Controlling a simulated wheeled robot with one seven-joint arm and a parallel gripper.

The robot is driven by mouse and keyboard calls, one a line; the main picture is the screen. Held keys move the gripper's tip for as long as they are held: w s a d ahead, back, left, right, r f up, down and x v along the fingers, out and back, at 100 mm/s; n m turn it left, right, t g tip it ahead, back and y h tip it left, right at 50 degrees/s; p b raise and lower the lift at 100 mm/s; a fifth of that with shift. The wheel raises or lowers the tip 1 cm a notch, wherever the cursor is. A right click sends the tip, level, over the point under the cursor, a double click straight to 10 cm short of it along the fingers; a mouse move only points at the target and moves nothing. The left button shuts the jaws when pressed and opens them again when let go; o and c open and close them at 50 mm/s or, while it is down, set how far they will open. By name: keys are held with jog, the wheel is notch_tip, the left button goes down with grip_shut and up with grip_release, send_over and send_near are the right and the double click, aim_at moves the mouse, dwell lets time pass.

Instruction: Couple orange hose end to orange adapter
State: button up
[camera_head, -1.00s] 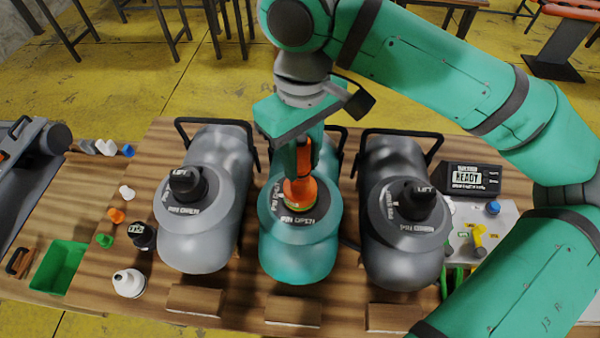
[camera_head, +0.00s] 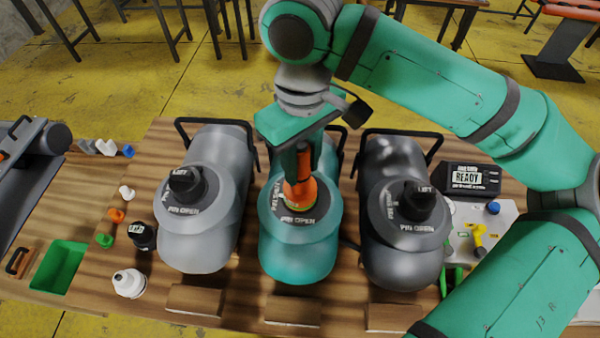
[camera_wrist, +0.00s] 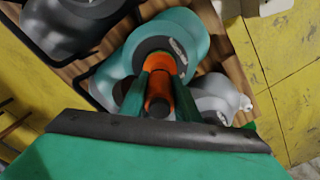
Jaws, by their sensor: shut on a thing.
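My gripper (camera_head: 303,178) points down over the middle, teal boat tube (camera_head: 300,256), shut on the orange hose end (camera_head: 304,160). In the wrist view, the teal fingers (camera_wrist: 160,96) flank the orange hose end (camera_wrist: 159,82). Below it, a flared orange piece, which looks like the orange adapter (camera_head: 299,194), sits upright on the tube's round valve, with a thin yellow-green rim at its base. Hose end and adapter are in line and look in contact; the fingers hide the joint, so I cannot tell whether they are coupled.
Grey tubes stand left (camera_head: 198,245) and right (camera_head: 392,260), with black valve caps. A black box reading READY (camera_head: 470,179) stands right. Wooden blocks line the front.

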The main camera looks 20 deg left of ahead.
aim_at(302, 144)
jog(key=shift+f, duration=0.1)
jog(key=o, duration=1.1)
jog(key=shift+o, duration=0.2)
notch_tip(302, 144, up, 11)
jog(key=shift+f, duration=0.1)
